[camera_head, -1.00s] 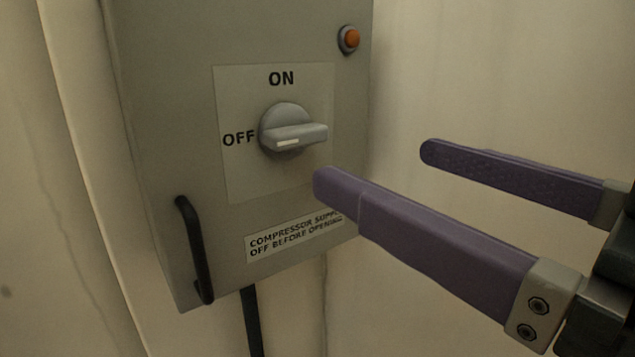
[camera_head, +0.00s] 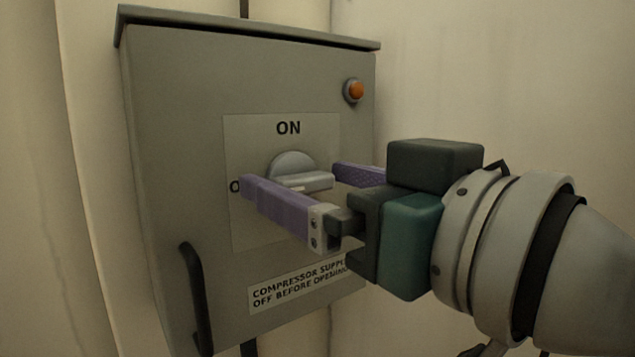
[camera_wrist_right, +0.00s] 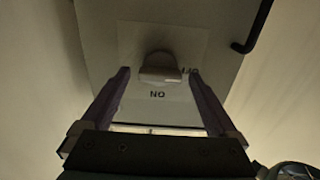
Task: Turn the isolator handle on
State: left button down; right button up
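The isolator handle (camera_head: 310,182) is a grey rotary knob with a grip bar on the front of a grey cabinet (camera_head: 180,130). Its bar lies level, with its pale mark toward the OFF side; ON is printed above. My right gripper (camera_head: 291,175) is open, its two purple fingers spread on either side of the handle. In the right wrist view, which shows the panel upside down, the handle (camera_wrist_right: 160,68) sits between the fingertips, with gaps on both sides. The near finger partly covers the OFF label (camera_head: 234,186). My left gripper is not in view.
An orange lamp or button (camera_head: 354,90) is at the cabinet's upper right. A black door pull (camera_head: 193,295) stands out at the lower left. A warning label (camera_head: 290,286) is below the handle. Bare pale walls (camera_head: 520,80) surround the cabinet.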

jog(key=c, duration=1.3)
jog(key=shift+r+m+p, duration=0.1)
jog(key=shift+m+p, duration=0.5)
jog(key=shift+p, duration=0.2)
jog(key=shift+c, duration=0.2)
jog(key=m+p, duration=0.3)
jog(key=shift+d, duration=0.1)
jog(key=m+p, duration=0.2)
jog(key=m, duration=0.1)
jog(key=shift+m+p, duration=0.35)
jog(key=shift+m, duration=0.05)
jog(key=m+p, duration=0.1)
jog(key=m, duration=0.3)
jog(key=shift+f+p, duration=0.2)
jog(key=shift+p, duration=0.1)
jog(key=m, duration=0.5)
jog(key=shift+f+m+p, duration=0.15)
jog(key=shift+m+p, duration=0.25)
jog(key=o, duration=1.4)
